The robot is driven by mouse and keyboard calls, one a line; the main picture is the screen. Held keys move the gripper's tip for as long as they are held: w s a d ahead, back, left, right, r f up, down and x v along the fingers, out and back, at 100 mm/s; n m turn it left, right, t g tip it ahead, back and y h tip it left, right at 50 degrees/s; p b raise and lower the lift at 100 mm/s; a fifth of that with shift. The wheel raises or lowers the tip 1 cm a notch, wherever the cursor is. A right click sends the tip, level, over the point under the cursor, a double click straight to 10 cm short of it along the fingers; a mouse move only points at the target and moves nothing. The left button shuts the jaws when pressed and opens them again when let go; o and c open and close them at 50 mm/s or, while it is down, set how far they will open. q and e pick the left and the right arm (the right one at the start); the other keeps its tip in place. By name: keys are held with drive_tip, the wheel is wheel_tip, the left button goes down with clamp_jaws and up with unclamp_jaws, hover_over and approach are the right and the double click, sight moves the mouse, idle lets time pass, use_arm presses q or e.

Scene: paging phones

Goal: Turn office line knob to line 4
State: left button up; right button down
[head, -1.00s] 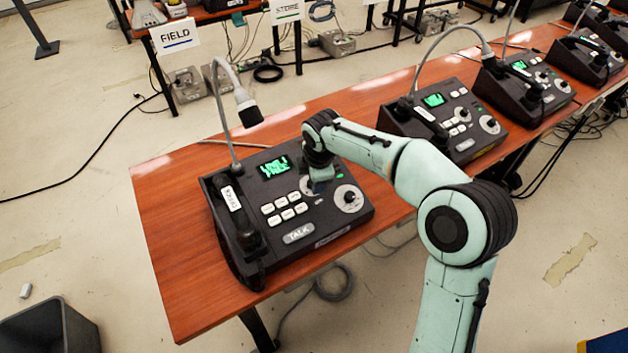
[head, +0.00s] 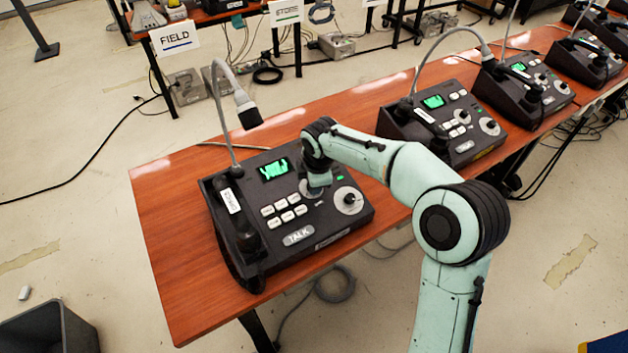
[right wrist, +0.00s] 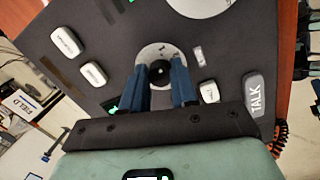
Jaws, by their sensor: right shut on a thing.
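The nearest paging phone (head: 325,228) stands on the wooden table, with a label on its handset (head: 232,200) that seems to read OFFICE. Its green screen (head: 273,169) is lit, but the text is too small to read surely. My right gripper (head: 319,188) points down at the smaller dial, left of the larger dial knob (head: 349,199). In the right wrist view, its blue fingers are shut on a black knob (right wrist: 160,70) at the middle of a white dial (right wrist: 160,53). The fingers hide part of the dial marks. My left gripper is out of view.
White buttons (head: 284,209) and a TALK button (head: 298,236) sit close to the knob. Another phone (head: 440,122) stands farther right on the table (head: 165,230). The table's left end is clear.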

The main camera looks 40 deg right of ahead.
drive_tip(key=m+p, duration=0.1)
drive_tip(key=m, duration=0.4)
drive_tip(key=shift+r+m+p, duration=0.1)
drive_tip(key=shift+m+p, duration=0.3)
drive_tip(key=m+p, duration=0.1)
drive_tip(key=m, duration=0.5)
drive_tip(key=shift+g, duration=0.4)
drive_tip(key=m+p, duration=0.1)
drive_tip(key=m, duration=0.4)
drive_tip(key=shift+a+m+y, duration=0.1)
drive_tip(key=shift+m+y, duration=0.3)
drive_tip(key=m+p, duration=0.1)
drive_tip(key=m, duration=0.4)
drive_tip(key=shift+w+m+p, duration=0.1)
drive_tip(key=shift+m+p, duration=0.2)
drive_tip(key=shift+p, duration=0.05)
drive_tip(key=c, duration=0.9)
unclamp_jaws()
drive_tip(key=shift+o, duration=0.2)
